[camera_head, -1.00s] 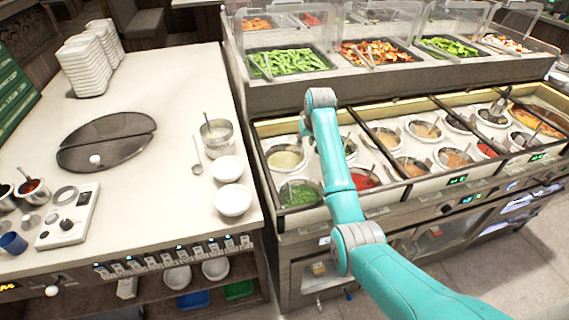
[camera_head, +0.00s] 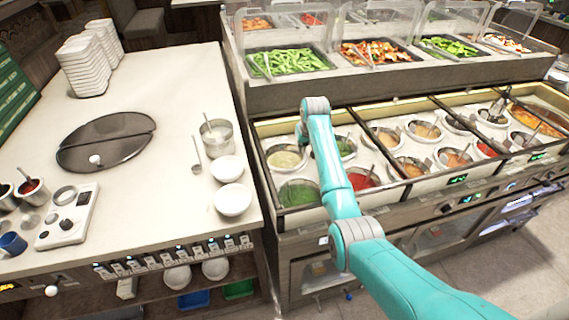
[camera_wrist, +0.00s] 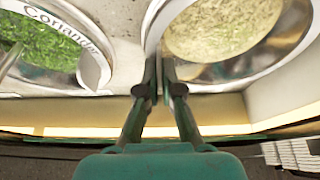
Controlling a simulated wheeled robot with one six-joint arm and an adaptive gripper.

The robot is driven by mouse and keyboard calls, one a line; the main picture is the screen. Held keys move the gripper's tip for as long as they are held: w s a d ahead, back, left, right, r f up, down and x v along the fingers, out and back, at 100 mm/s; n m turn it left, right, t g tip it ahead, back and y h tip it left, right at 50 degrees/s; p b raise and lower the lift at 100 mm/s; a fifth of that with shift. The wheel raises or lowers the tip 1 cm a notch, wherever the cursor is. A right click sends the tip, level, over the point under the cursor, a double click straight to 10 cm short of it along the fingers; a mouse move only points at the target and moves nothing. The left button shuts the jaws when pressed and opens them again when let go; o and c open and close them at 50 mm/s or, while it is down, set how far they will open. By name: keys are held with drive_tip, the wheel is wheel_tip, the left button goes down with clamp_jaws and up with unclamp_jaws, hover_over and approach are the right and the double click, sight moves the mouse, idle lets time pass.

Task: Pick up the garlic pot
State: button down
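In the wrist view the garlic pot (camera_wrist: 225,28) is at the upper right. My gripper (camera_wrist: 161,68) has its fingertips close together at the near-left edge of that pot's rim. The narrow gap between the fingers lies over the rim, but whether they press on it is not clear. In the head view my arm hides most of the gripper.
A pot labelled Coriander (camera_wrist: 45,45) with green filling stands close on the left in the wrist view. Red sauce (camera_head: 362,180) and green sauce (camera_head: 298,193) pots sit nearby. A white counter (camera_head: 130,215) with bowls stands left.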

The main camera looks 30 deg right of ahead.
drive_tip(key=shift+w+r, duration=0.1)
drive_tip(key=shift+r, duration=0.05)
wheel_tip(320, 180, up, 18)
idle(0.7)
drive_tip(key=shift+r, duration=0.1)
drive_tip(key=shift+d+r, duration=0.2)
drive_tip(key=shift+r, duration=0.7)
